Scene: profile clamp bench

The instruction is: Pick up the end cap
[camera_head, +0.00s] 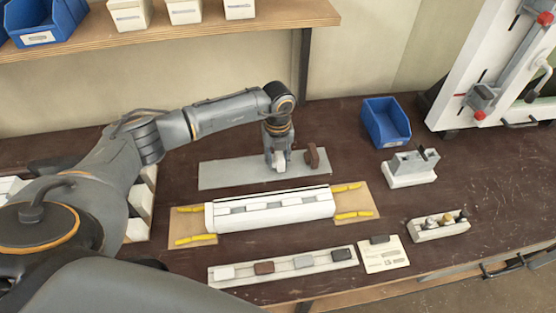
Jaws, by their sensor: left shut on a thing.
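My left gripper (277,162) points down over the grey mat (225,173) at the back of the bench. It is shut on a small pale piece (281,160), which looks like the end cap; the fingers hide most of it. I cannot tell if the piece touches the mat. A brown block (312,157) stands on the mat just right of the gripper, apart from it. A long white profile (270,213) lies in front of the mat, between two tan pads with yellow strips. My right gripper is not in view.
A front strip (283,269) holds several small white, brown, grey and black pieces, with a card (384,256) beside it. A blue bin (386,122), a grey fixture (411,167) and a small rack (438,227) stand right. A shelf (180,37) overhangs the back left.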

